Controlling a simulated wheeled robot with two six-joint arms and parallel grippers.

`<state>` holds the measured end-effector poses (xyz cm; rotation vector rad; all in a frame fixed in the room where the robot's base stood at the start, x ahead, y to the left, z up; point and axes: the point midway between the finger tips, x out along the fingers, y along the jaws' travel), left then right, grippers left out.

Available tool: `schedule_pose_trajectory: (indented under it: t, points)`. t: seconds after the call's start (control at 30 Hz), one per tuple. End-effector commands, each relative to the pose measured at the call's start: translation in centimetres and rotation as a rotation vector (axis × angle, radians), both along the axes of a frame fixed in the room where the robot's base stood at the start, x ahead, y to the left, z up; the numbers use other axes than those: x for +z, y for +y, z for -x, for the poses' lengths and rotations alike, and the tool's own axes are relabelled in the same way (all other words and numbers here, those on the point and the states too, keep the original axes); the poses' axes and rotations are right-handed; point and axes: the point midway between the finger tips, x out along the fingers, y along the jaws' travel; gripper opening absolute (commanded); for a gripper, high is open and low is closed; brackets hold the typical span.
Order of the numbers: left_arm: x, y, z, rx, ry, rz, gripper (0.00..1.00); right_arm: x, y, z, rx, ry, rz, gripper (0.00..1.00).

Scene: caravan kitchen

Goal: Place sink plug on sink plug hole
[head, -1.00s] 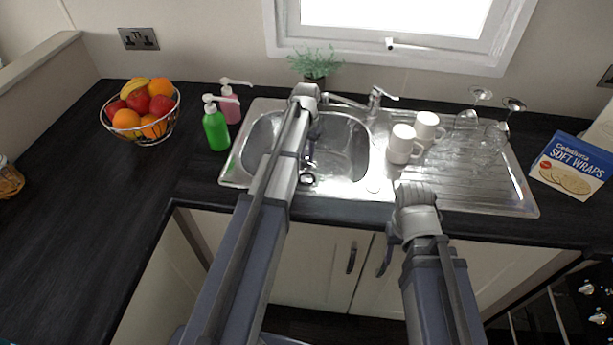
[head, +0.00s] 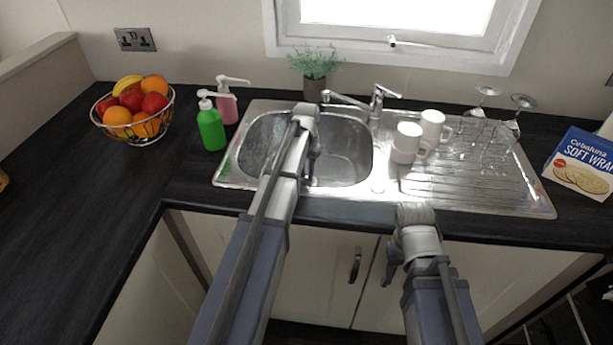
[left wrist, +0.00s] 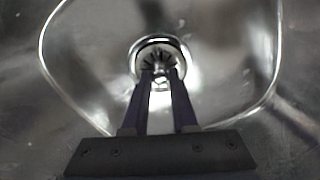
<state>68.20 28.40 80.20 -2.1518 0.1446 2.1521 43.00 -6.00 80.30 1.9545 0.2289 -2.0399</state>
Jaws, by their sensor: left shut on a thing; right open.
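My left gripper (head: 312,178) reaches down into the steel sink basin (head: 345,150). In the left wrist view, its two fingers (left wrist: 161,78) are close together with a small bright metal piece between them, which looks like part of the sink plug (left wrist: 160,84). Just beyond the fingertips is the round plug hole (left wrist: 157,42), with a shiny rim and dark radial slots. The plug's outline and whether it touches the hole are hard to tell. In the head view my left gripper hides the hole. My right gripper (head: 390,272) is open and empty, in front of the counter.
The tap (head: 372,100) stands behind the basin. White mugs (head: 408,143) and several upturned glasses (head: 500,140) are on the drainer at right. Green (head: 211,127) and pink (head: 227,106) soap bottles stand left of the basin. The left counter is mostly clear.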

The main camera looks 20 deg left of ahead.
Motion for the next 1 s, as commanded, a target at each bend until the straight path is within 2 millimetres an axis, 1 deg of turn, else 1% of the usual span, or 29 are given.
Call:
schedule_pose_trajectory:
  t: [0.1, 0.23, 0.27, 0.5, 0.8, 1.0]
  points:
    - [0.1, 0.0, 0.0, 0.0, 0.0, 0.0, 0.0, 0.1, 0.0, 0.0, 0.0, 0.0, 0.0, 0.5]
    - [-0.4, 0.0, 0.0, 0.0, 0.0, 0.0, 0.0, -0.4, 0.0, 0.0, 0.0, 0.0, 0.0, 0.5]
    - [-0.3, 0.0, 0.0, 0.0, 0.0, 0.0, 0.28, -0.3, 0.0, 0.0, 0.0, 0.0, 0.0, 0.5]
    - [-0.2, 0.0, 0.0, 0.0, 0.0, 0.0, 0.55, -0.2, 0.0, 0.0, 0.0, 0.0, 0.0, 0.5]
    - [-0.1, 0.0, 0.0, 0.0, 0.0, 0.0, 0.56, -0.1, 0.0, 0.0, 0.0, 0.0, 0.0, 0.5]
    - [0.8, 0.0, 0.0, 0.0, 0.0, 0.0, 0.56, 0.8, 0.0, 0.0, 0.0, 0.0, 0.0, 0.5]
